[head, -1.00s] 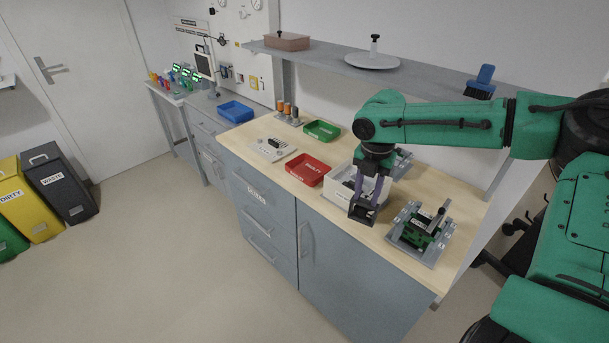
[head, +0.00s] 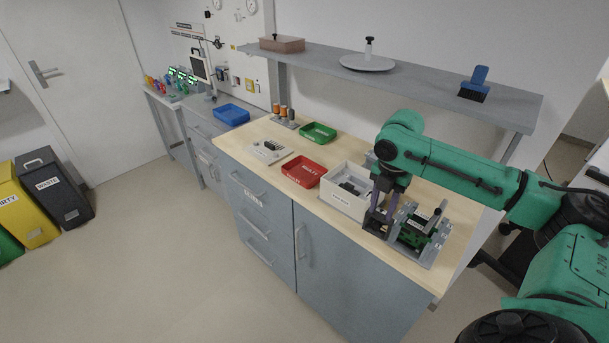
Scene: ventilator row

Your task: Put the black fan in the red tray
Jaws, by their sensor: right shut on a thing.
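The red tray (head: 303,172) lies on the wooden bench top, left of the white box, with a white label on its front; no fan shows in it. My right gripper (head: 377,222) points down over the front part of the bench, between the white box and the metal fixture. It is shut on a small dark, square-looking thing, which looks like the black fan (head: 375,228). The fingers partly hide it, and I cannot tell whether it touches the bench. My left gripper is not in view.
The white box (head: 344,195) holds dark parts. A metal fixture with a green board (head: 416,232) stands close right of the gripper. A green tray (head: 318,132) and a grey plate (head: 268,151) lie farther left. A shelf (head: 400,75) runs above the bench.

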